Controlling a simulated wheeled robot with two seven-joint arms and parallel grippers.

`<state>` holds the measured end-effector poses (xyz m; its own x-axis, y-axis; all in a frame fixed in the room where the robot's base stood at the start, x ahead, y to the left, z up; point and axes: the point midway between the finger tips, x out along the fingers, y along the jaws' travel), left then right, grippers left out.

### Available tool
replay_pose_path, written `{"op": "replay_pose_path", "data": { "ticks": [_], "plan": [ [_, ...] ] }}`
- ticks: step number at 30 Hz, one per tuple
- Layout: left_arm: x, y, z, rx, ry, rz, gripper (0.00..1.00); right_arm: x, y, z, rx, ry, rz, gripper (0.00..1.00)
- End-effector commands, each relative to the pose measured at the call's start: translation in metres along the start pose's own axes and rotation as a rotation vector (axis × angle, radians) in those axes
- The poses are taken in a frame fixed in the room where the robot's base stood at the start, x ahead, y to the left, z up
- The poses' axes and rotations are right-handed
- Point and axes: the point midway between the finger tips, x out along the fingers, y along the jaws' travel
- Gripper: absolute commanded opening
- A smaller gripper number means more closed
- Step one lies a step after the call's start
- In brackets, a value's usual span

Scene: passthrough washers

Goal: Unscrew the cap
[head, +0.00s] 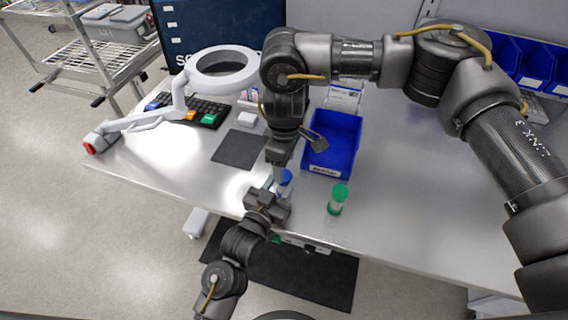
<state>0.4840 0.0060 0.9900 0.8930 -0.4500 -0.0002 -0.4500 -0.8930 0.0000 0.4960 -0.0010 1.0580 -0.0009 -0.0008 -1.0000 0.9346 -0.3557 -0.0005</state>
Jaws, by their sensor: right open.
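A small bottle with a blue cap (286,177) is upright near the table's front edge. Its lower part is hidden by my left gripper (276,198), which comes in from below left and appears shut around the body. My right gripper (282,172) points down from above, open, with its tips close to the blue cap. Whether a fingertip touches the cap cannot be told. A second small bottle, clear with a green cap (340,192), stands on the table to the right, apart from both grippers.
A blue bin (333,142) stands behind the bottles. The right side is clear under my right arm.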

Motion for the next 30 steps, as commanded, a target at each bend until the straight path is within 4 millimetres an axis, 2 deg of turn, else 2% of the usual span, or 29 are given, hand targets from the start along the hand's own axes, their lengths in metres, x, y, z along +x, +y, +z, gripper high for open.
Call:
{"op": "replay_pose_path", "data": {
  "ticks": [1,6,13,17,30],
  "plan": [
    [0.0,0.0,0.0,0.0,0.0,0.0,0.42,0.0,0.0,0.0,0.0,0.0,0.0,0.59],
    [0.0,0.0,0.0,0.0,0.0,0.0,0.62,0.0,0.0,0.0,0.0,0.0,0.0,0.59],
    [0.0,0.0,0.0,0.0,0.0,0.0,0.62,0.001,0.0,0.0,0.0,0.0,0.0,0.59],
    [-0.007,0.0,0.002,0.0,-0.001,0.0,0.62,0.004,0.0,0.0,0.0,0.0,0.0,0.59],
    [-0.087,0.0,0.003,0.0,-0.001,0.001,0.62,0.027,0.0,0.0,0.0,0.0,0.0,0.59]
  ]
}}
